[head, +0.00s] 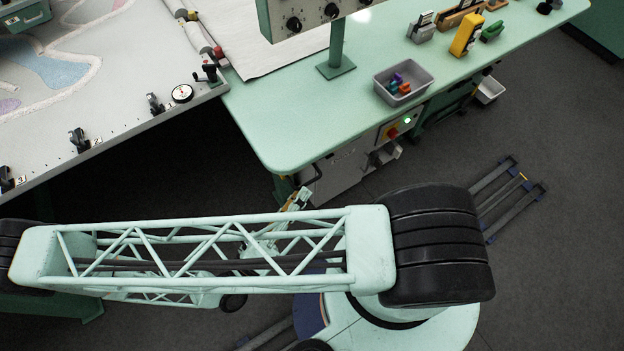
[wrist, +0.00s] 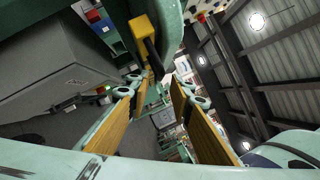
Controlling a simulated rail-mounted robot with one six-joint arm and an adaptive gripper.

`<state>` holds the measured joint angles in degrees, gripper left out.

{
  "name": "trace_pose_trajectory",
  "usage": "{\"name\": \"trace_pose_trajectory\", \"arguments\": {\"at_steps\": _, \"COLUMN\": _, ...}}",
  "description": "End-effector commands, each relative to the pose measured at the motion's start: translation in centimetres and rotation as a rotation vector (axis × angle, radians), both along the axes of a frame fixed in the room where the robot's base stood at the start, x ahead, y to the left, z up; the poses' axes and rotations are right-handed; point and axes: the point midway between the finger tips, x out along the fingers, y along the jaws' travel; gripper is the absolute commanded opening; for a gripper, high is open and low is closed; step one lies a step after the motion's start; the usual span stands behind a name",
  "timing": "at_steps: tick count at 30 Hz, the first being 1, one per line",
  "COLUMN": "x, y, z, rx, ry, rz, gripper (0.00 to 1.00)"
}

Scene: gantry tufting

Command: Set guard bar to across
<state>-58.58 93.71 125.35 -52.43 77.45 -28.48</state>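I cannot pick out the guard bar for certain. In the head view a grey tube with red and dark rings (head: 201,33) lies along the right side of the tufting frame (head: 120,126), but I cannot tell whether it is the bar. In the wrist view my gripper (wrist: 163,96) is open, its two yellow-padded fingers apart with nothing between them. Beyond the fingers a yellow block with a black part (wrist: 148,42) shows at the upper middle. In the head view my arm's lattice link hides much of the lower middle.
A green table (head: 285,125) holds a grey tray (head: 378,90) of small coloured pieces, a yellow tool (head: 467,36) and a control box on a post (head: 336,50). A hand crank (head: 207,73) and numbered clamps line the frame edge.

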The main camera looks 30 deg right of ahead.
Motion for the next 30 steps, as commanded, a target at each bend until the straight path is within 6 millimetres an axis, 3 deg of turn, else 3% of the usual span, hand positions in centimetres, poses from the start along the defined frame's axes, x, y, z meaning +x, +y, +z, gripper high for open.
{"name": "trace_pose_trajectory", "arguments": {"at_steps": 18, "x": 1.6, "y": -4.2, "z": 0.9, "rx": 0.000, "ry": 0.001, "rz": -0.001, "gripper": 0.20}}
{"name": "trace_pose_trajectory", "arguments": {"at_steps": 30, "x": 2.1, "y": -5.4, "z": 1.2, "rx": 0.001, "ry": 0.000, "rz": 0.000, "gripper": 0.20}}
